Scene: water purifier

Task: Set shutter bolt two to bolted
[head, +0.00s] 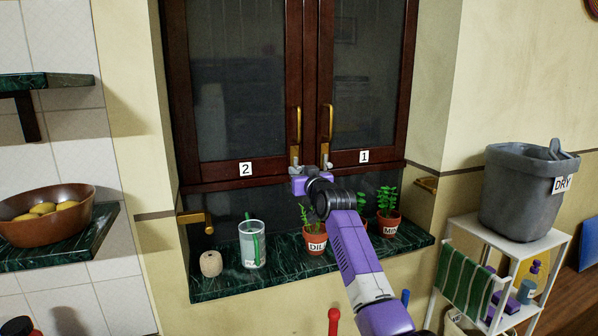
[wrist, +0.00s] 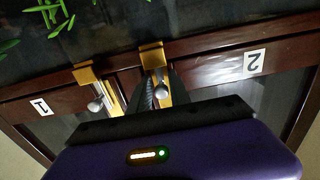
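Brown shutters marked 2 (head: 245,169) and 1 (head: 364,156) are closed above the sill. In the wrist view, which is upside down, brass shutter bolt two (wrist: 153,57) is on the side of label 2. Its grey knob (wrist: 158,75) shows near my fingertips. Shutter bolt one (wrist: 86,76) is beside it, with a round grey knob (wrist: 95,105). My gripper (wrist: 160,92) has its fingers at bolt two, one on each side of the brass. I cannot tell whether they press on the knob. In the head view my gripper (head: 299,171) is at the shutters' lower middle.
The green sill (head: 290,270) below holds a cork-like piece (head: 211,263), a glass (head: 252,245) and potted herbs (head: 314,242), close under my arm. Brass handles (head: 299,124) rise above the bolts. A white rack (head: 505,250) stands at right.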

